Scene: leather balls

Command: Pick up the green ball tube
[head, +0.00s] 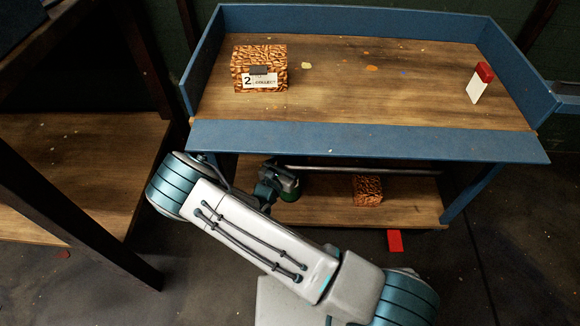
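I cannot make out a green ball tube for certain in the head view. My arm reaches up from the bottom and bends at the left, near the front of the blue-edged workbench (360,140). A dark grey and green-teal shape (279,183) shows beyond the arm, under the bench's front edge. It looks like the end part of my arm, partly hidden by the arm link. The fingertips of my gripper cannot be told apart there, and I cannot see whether they hold anything.
On the bench top are a brown patterned box (245,65) labelled 2 and a white container with a red cap (480,83). A smaller patterned box (367,190) sits on the lower shelf (415,205). A red piece (395,241) lies on the floor. Wooden shelving (80,170) stands left.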

